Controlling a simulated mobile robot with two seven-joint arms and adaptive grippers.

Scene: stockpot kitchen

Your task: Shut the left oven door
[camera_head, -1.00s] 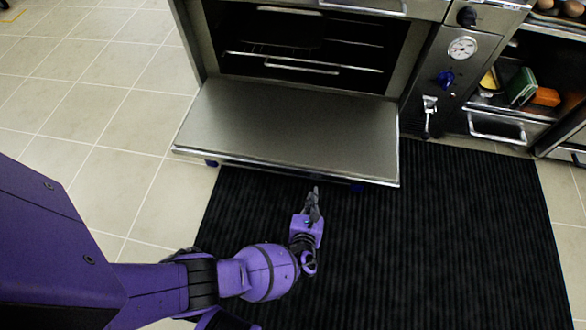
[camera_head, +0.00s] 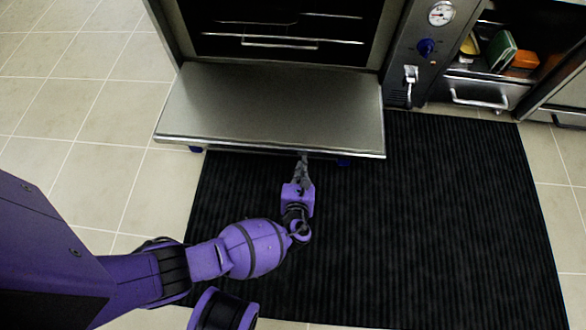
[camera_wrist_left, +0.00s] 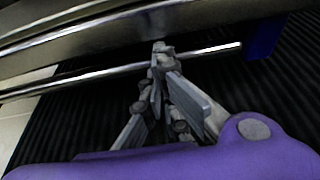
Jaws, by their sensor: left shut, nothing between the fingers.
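The left oven door (camera_head: 270,108) is folded down flat in the head view, with the dark oven cavity (camera_head: 285,38) open behind it. In the left wrist view, the door's edge (camera_wrist_left: 110,32) runs across the top, with a metal handle bar (camera_wrist_left: 95,74) along it. My left gripper (camera_head: 303,160) is at the door's front edge, right of its middle, its fingers shut and empty. In the left wrist view, its fingertips (camera_wrist_left: 160,48) are at the bar and overlap it; I cannot tell whether they touch it. My right gripper is not in view.
A wire rack (camera_head: 280,42) is inside the oven. A black ribbed mat (camera_head: 430,220) covers the floor in front, otherwise clear.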

